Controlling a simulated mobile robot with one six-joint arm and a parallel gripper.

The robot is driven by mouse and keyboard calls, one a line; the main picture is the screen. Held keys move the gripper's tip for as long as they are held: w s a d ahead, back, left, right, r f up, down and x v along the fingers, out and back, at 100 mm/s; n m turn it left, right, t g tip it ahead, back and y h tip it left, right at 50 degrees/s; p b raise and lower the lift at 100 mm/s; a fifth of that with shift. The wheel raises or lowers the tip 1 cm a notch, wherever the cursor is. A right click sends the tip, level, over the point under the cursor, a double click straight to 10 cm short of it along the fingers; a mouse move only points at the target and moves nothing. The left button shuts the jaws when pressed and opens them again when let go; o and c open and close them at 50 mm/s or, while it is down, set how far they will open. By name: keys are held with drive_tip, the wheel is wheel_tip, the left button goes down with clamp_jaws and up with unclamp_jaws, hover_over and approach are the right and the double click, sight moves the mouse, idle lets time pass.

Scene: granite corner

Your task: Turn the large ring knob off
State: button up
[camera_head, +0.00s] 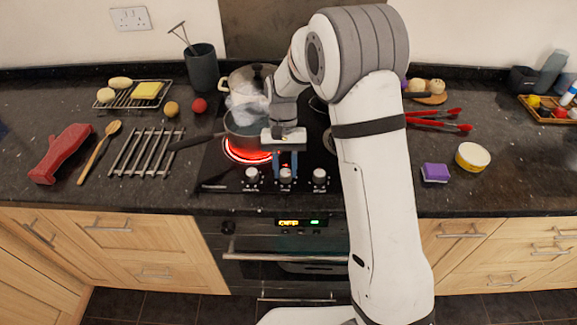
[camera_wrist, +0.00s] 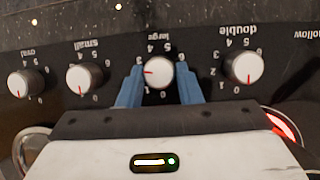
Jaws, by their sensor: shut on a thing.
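The large ring knob (camera_wrist: 158,72) is white-faced and sits on the dark hob panel under the upside-down label "large". Its red mark points left in the wrist view, away from the 0, at about 2. My gripper (camera_wrist: 160,88) has its two blue fingers shut on the knob, one on each side. In the head view my gripper (camera_head: 286,172) reaches down to the middle visible knob at the hob's front. The glowing red ring (camera_head: 247,154) shows under a dark pan. Its glow also shows at the wrist view's right edge (camera_wrist: 283,125).
The small knob (camera_wrist: 85,77), oval knob (camera_wrist: 25,83) and double knob (camera_wrist: 243,68) flank it, red marks at 0. A steaming saucepan (camera_head: 240,122) stands on the hob, its handle pointing left. A metal rack (camera_head: 145,152) lies left; a purple sponge (camera_head: 435,172) lies right.

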drive_tip(key=n, duration=0.1)
drive_tip(key=n+h, duration=0.1)
drive_tip(key=n, duration=0.2)
drive_tip(key=shift+s+a+f+n+t+h, duration=0.15)
drive_tip(key=shift+s+n+t+h, duration=0.15)
drive_tip(key=shift+n, duration=0.1)
drive_tip(key=n+h, duration=0.1)
drive_tip(key=n, duration=0.1)
drive_tip(key=n+t, duration=0.1)
drive_tip(key=n, duration=0.2)
drive_tip(key=shift+a+h+b, duration=0.1)
drive_tip(key=shift+h+b, duration=0.25)
drive_tip(key=shift+h, duration=0.05)
drive_tip(key=n, duration=0.2)
drive_tip(key=n+t, duration=0.1)
drive_tip(key=n, duration=0.1)
drive_tip(key=n+t, duration=0.1)
drive_tip(key=shift+s+n+h, duration=0.25)
drive_tip(key=shift+n+h, duration=0.15)
drive_tip(key=shift+s+n+t, duration=0.1)
drive_tip(key=shift+n+t, duration=1)
drive_tip(key=shift+n, duration=1.2)
drive_tip(key=o, duration=1)
drive_tip(key=shift+c, duration=0.2)
drive_tip(key=shift+r, duration=0.2)
